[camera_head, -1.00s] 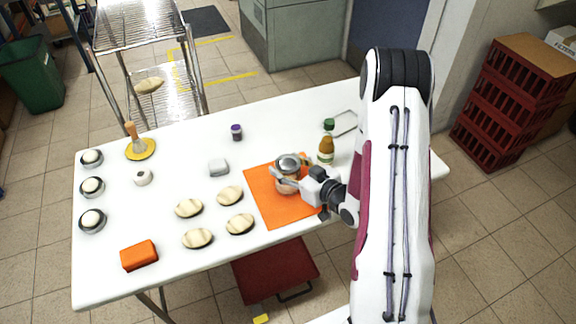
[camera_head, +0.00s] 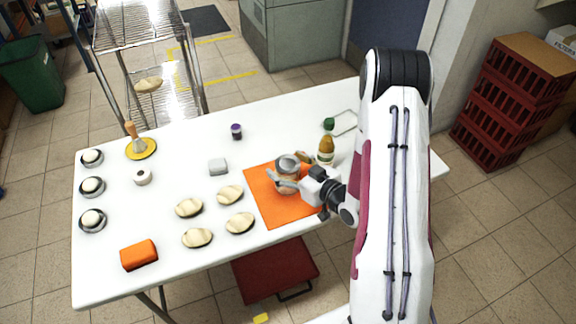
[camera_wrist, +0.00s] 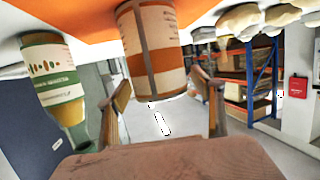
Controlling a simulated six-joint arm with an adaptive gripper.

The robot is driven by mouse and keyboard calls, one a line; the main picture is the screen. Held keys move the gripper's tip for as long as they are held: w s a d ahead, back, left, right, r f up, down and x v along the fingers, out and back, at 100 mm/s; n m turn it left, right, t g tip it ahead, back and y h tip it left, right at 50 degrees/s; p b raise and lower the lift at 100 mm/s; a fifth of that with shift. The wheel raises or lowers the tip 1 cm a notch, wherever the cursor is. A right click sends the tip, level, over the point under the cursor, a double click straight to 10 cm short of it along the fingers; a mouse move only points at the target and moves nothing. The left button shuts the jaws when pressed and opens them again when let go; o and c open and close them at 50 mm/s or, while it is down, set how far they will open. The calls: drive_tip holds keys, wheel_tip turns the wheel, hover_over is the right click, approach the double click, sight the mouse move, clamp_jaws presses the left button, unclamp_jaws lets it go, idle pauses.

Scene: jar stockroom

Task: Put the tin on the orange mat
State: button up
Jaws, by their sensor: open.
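The tin (camera_head: 288,186) stands upright on the orange mat (camera_head: 285,212), near its back part. In the wrist view the tin (camera_wrist: 156,50) has orange and cream bands and appears upside down, its base against the orange mat (camera_wrist: 60,17). My gripper (camera_head: 287,176) is at the tin from the right side in the head view. In the wrist view my gripper (camera_wrist: 165,105) is open, one finger on each side of the tin with gaps showing. The gripper partly hides the tin in the head view.
A bottle (camera_head: 326,152) stands close behind the mat; it also shows in the wrist view (camera_wrist: 52,80). Several striped oval pieces (camera_head: 230,195) lie left of the mat. The front right tabletop is largely hidden by my arm.

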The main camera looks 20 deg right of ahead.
drive_tip(key=shift+r, duration=0.15)
drive_tip(key=v, duration=1.2)
drive_tip(key=shift+w+d, duration=0.1)
idle(0.7)
wheel_tip(320, 180, up, 16)
drive_tip(key=s+m+g+h, duration=0.1)
drive_tip(key=s+g+h, duration=0.2)
drive_tip(key=g+h, duration=0.35)
drive_tip(key=s+a+r+m+g+y, duration=0.1)
drive_tip(key=s+a+r, duration=0.2)
drive_tip(key=s+a, duration=0.3)
drive_tip(key=s+a+r+m+g+y, duration=0.1)
drive_tip(key=s+a+r, duration=0.3)
drive_tip(key=s, duration=0.8)
drive_tip(key=shift+a+r, duration=0.2)
drive_tip(key=shift+a, duration=1)
